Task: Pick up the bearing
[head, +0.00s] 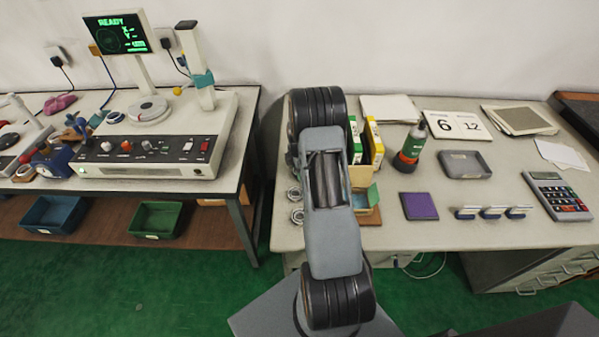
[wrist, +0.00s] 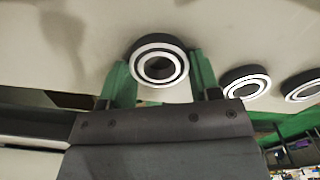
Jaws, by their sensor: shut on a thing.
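In the wrist view, a bearing (wrist: 160,83), a dark ring with pale bands around a dark centre, sits between the two green fingers of my gripper (wrist: 161,75). The gripper is shut on it. Whether the bearing touches the bench top or hangs above it, I cannot tell. Two more bearings show to the right, a nearer one (wrist: 246,95) and one at the picture edge (wrist: 303,97). In the head view, two bearings (head: 294,194) (head: 297,216) lie on the bench left of my arm. My gripper and the held bearing are hidden behind my arm there.
The bench (head: 397,239) also carries yellow and green boxes (head: 373,142), an orange-based bottle (head: 411,148), a grey tray (head: 464,164), a purple pad (head: 419,206) and a calculator (head: 557,196). A measuring machine (head: 150,150) stands on the left table, across a gap.

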